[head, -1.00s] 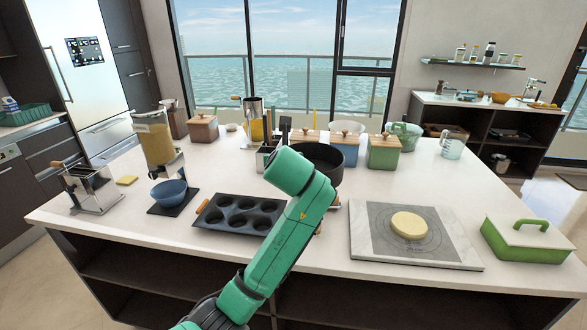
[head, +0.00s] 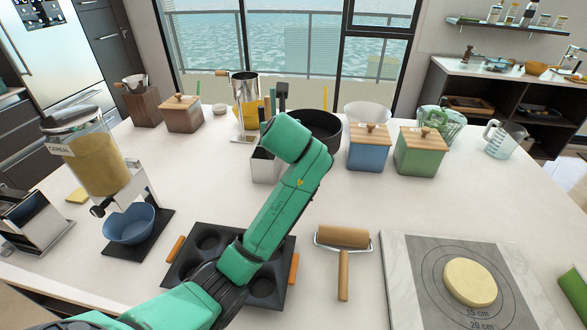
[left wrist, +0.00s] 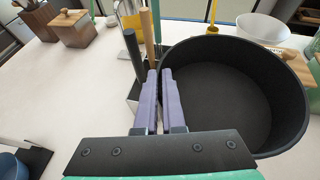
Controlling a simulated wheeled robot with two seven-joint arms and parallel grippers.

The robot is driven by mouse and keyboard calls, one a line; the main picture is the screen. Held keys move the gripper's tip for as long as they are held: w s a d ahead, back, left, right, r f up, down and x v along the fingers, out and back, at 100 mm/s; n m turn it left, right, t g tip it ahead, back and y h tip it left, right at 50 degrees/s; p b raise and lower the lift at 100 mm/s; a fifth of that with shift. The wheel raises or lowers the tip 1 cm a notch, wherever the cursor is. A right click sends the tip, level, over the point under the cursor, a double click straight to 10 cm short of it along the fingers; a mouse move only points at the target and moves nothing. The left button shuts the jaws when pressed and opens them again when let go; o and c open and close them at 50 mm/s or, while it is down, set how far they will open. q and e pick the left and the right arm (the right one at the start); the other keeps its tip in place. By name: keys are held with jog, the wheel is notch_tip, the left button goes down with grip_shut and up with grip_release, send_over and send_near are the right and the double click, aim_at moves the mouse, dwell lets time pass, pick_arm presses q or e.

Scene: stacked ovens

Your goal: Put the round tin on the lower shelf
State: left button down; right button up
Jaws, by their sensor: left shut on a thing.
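The round tin (head: 322,130) is black, deep and open-topped. It stands upright among the things at the back middle of the island, partly hidden behind my left arm. In the left wrist view the tin (left wrist: 240,90) fills the right side and is empty. My left gripper (left wrist: 159,78) has its two purple fingers close together at the tin's left rim, shut on its wall. The head view hides these fingers behind my wrist. Whether the tin touches the counter cannot be told. My right gripper is not in view. The lower shelf cannot be made out now.
A metal utensil holder (head: 264,166) stands right beside the tin. A blue box (head: 368,153), a green box (head: 419,157) and a white bowl (head: 367,112) are to its right. A muffin pan (head: 207,243) and rolling pin (head: 343,240) lie in front. White counter (head: 400,205) is clear at the middle right.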

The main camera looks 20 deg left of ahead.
pick_arm(q)
jog(key=f, duration=0.6)
jog(key=s+f, duration=0.1)
jog(key=f, duration=0.4)
jog(key=s+d+f, duration=0.1)
jog(key=f, duration=0.5)
jog(key=shift+d+f, duration=0.1)
jog(key=shift+f, duration=0.25)
jog(key=shift+w+f, duration=0.1)
jog(key=shift+f, duration=0.05)
jog(key=c, duration=1)
grip_release()
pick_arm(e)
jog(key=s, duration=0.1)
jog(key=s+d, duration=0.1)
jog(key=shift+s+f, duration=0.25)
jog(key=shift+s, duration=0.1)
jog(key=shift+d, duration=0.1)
